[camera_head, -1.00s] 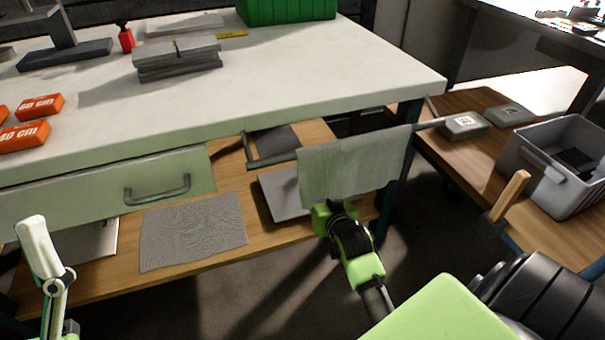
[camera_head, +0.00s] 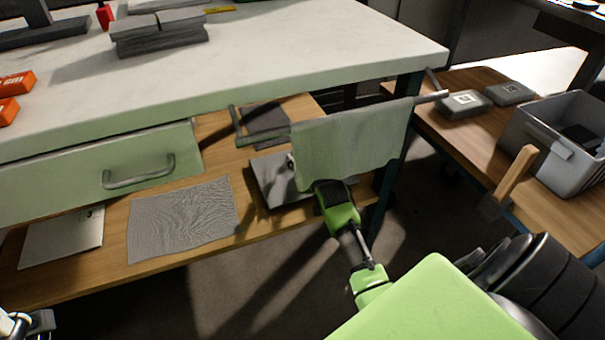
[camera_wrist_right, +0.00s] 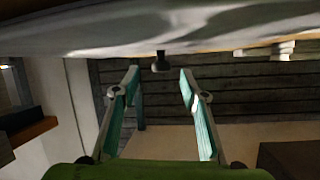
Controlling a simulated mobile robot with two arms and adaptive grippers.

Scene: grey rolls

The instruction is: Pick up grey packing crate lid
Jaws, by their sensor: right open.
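A flat grey panel (camera_head: 268,182), which looks like the crate lid, lies on the lower wooden shelf, partly hidden by a hanging cloth. My right gripper (camera_head: 337,203) reaches in at the cloth's lower edge, close to the panel's right side. Its fingertips are hidden there in the head view. In the right wrist view the right gripper (camera_wrist_right: 160,78) has its two fingers apart, with nothing between them. A pale surface crosses the top of that view; I cannot tell what it is. Only a sliver of my left gripper (camera_head: 18,325) shows at the bottom left corner.
The grey cloth (camera_head: 350,145) hangs from a rail (camera_head: 428,98) under the white worktop (camera_head: 290,50). A ribbed grey mat (camera_head: 182,218) and a pale panel (camera_head: 62,242) lie on the shelf. A grey crate (camera_head: 567,165) stands right, near a wooden handle (camera_head: 517,172).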

